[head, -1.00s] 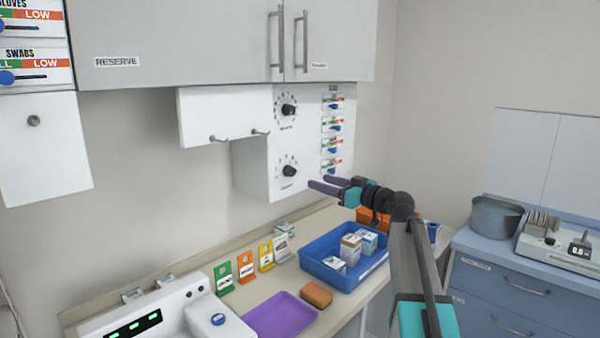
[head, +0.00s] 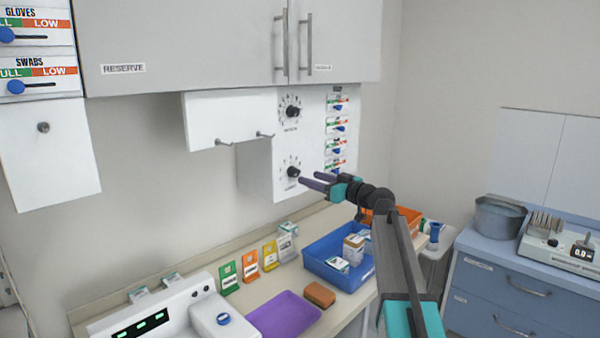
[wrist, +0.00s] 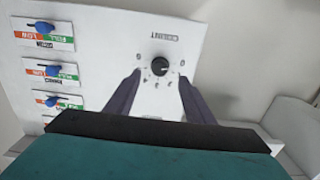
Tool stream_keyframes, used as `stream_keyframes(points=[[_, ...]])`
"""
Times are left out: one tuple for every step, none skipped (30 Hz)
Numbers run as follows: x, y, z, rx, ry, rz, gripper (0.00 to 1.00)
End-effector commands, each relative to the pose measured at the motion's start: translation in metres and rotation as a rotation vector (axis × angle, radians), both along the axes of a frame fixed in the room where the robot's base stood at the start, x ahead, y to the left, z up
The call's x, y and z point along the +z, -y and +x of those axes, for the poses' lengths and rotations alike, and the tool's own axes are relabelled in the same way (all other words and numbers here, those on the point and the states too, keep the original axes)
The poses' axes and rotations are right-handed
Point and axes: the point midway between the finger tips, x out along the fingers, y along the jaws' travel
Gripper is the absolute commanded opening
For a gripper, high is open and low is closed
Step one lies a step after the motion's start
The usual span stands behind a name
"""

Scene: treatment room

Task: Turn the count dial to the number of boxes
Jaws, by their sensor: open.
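The count dial (head: 293,172) is a black knob with a ring of marks, low on the white wall panel. In the wrist view the count dial (wrist: 160,68) sits under the label "COUNT", between and beyond my fingertips. My gripper (head: 312,180) is open and empty, its two purple fingers pointing at the dial. In the wrist view my gripper (wrist: 160,78) spans the dial with a finger on each side; whether it touches cannot be told. Several small boxes (head: 354,246) stand in the blue tray (head: 318,268) on the counter; my arm may hide some.
A second black dial (head: 292,111) is above the count dial. Sliders (head: 336,125) line the panel's right side. Hooks (head: 224,142) stick out at left. Coloured cards (head: 250,266), a purple tray (head: 283,316) and a brown sponge (head: 319,294) are on the counter.

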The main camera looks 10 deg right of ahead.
Motion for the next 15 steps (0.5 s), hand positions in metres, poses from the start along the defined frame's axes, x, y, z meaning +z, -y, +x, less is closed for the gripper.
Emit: stream_keyframes(points=[[0.003, -0.005, 0.008, 0.001, -0.001, 0.001, 0.49], [0.003, -0.007, 0.012, 0.001, -0.001, 0.001, 0.49], [0.003, -0.01, 0.016, 0.0, -0.001, 0.001, 0.49], [0.003, -0.013, 0.02, 0.001, -0.001, 0.001, 0.49], [0.003, -0.016, 0.023, 0.001, -0.001, 0.001, 0.49], [0.003, -0.019, 0.028, 0.001, 0.0, 0.0, 0.49], [0.003, -0.021, 0.031, 0.001, 0.0, 0.0, 0.49], [0.003, -0.023, 0.034, 0.0, 0.0, 0.0, 0.49], [0.002, -0.026, 0.038, 0.0, 0.0, 0.0, 0.49], [0.002, -0.028, 0.041, 0.0, -0.001, 0.001, 0.49], [0.002, -0.03, 0.044, 0.0, -0.001, 0.001, 0.49], [0.002, -0.032, 0.046, 0.0, -0.001, 0.001, 0.49], [0.002, -0.034, 0.048, 0.0, -0.001, 0.001, 0.49], [0.002, -0.035, 0.05, 0.0, -0.001, 0.001, 0.49], [0.002, -0.037, 0.052, 0.0, -0.001, 0.001, 0.49]])
